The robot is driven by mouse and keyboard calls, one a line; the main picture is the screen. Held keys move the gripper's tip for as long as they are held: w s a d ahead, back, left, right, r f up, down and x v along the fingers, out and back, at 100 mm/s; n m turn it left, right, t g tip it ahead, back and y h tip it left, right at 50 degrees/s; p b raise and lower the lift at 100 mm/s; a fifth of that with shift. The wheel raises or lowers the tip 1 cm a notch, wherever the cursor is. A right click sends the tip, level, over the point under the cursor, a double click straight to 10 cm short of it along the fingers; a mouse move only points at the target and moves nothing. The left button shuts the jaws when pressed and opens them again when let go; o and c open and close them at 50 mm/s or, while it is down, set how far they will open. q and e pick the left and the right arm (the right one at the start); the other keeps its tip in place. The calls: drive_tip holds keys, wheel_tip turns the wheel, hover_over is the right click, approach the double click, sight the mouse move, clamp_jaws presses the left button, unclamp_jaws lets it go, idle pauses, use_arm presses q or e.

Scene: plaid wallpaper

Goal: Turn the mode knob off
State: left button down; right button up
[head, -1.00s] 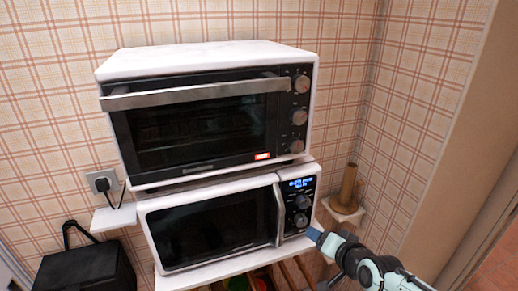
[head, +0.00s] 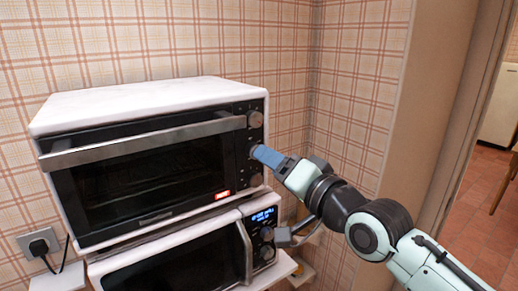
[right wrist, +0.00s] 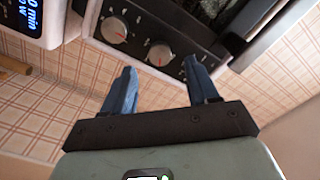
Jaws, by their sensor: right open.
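The toaster oven (head: 150,95) is white with a black front, on top of the microwave. Its right panel holds a column of round knobs: a top knob (head: 255,118), a middle one mostly hidden behind my gripper, and a low knob (head: 256,180). I cannot read which is the mode knob. My right gripper (head: 258,153) has its blue fingers in front of the panel at middle-knob height. In the right wrist view the open, empty fingers (right wrist: 159,67) point at the panel, with one knob (right wrist: 159,54) between the tips and another (right wrist: 113,29) beyond the left finger. Contact is unclear.
The microwave (head: 170,270) below has a lit blue display (head: 263,216) and its own knobs (head: 267,234). The oven's handle bar (head: 150,140) sticks out across its door. A plaid wall stands close on the right. A plugged socket (head: 38,243) is at the left.

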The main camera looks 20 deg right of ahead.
sight(250, 148)
drive_tip(key=p+x, duration=0.1)
drive_tip(key=x, duration=0.4)
drive_tip(key=shift+w, duration=0.15)
drive_tip(key=c, duration=1)
